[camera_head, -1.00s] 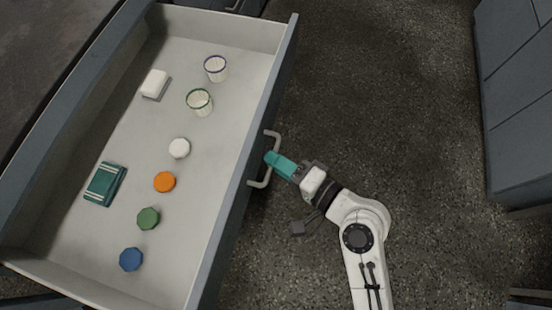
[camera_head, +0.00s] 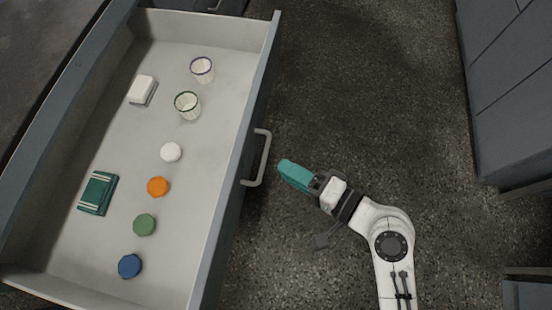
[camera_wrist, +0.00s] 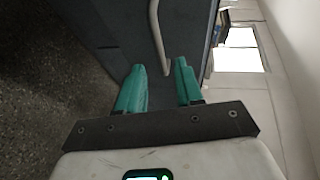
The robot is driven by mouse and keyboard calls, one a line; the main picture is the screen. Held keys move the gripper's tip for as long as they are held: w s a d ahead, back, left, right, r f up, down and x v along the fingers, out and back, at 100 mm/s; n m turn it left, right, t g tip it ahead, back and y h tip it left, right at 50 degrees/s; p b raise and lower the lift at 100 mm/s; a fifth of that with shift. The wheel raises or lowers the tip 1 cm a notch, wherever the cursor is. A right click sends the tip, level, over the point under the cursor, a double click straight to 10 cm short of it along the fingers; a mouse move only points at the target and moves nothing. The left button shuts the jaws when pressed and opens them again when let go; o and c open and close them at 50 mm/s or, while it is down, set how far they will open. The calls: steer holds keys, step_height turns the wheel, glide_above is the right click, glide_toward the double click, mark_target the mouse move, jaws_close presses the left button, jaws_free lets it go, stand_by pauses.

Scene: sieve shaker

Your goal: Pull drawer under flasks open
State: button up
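The drawer (camera_head: 205,190) is pulled far out, and its inside is in plain view in the head view. Its light bar handle (camera_head: 263,158) is on the front panel. My gripper (camera_head: 283,166) is just right of the handle, apart from it. In the wrist view the two teal fingers (camera_wrist: 160,72) stand apart with nothing between them. The handle (camera_wrist: 157,38) shows beyond the fingertips, in front of the dark drawer front (camera_wrist: 110,25). The flasks are not in view.
Inside the drawer are two cups (camera_head: 187,105), a white block (camera_head: 142,89), a teal folded item (camera_head: 97,193) and several coloured caps (camera_head: 144,225). Speckled floor (camera_head: 370,100) to the right is clear up to grey cabinets (camera_head: 505,90).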

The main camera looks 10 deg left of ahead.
steer(key=v, duration=0.5)
stand_by(0.5)
steer(key=s+d+f+n+g+h, duration=0.1)
steer(key=s+d+f+g+h, duration=0.15)
steer(key=d+h, duration=0.35)
steer(key=s+d+f+n+g+h, duration=0.2)
steer(key=s+d+f+h, duration=0.15)
steer(key=d, duration=0.55)
steer(key=s+d+f+n+g+h, duration=0.1)
steer(key=s+d+f+g+h, duration=0.1)
steer(key=s+d+f+h, duration=0.4)
step_height(320, 180, up, 21)
steer(key=w+d+y+p, duration=0.1)
steer(key=p, duration=1.8)
steer(key=shift+w+f, duration=0.15)
steer(key=shift+w, duration=0.25)
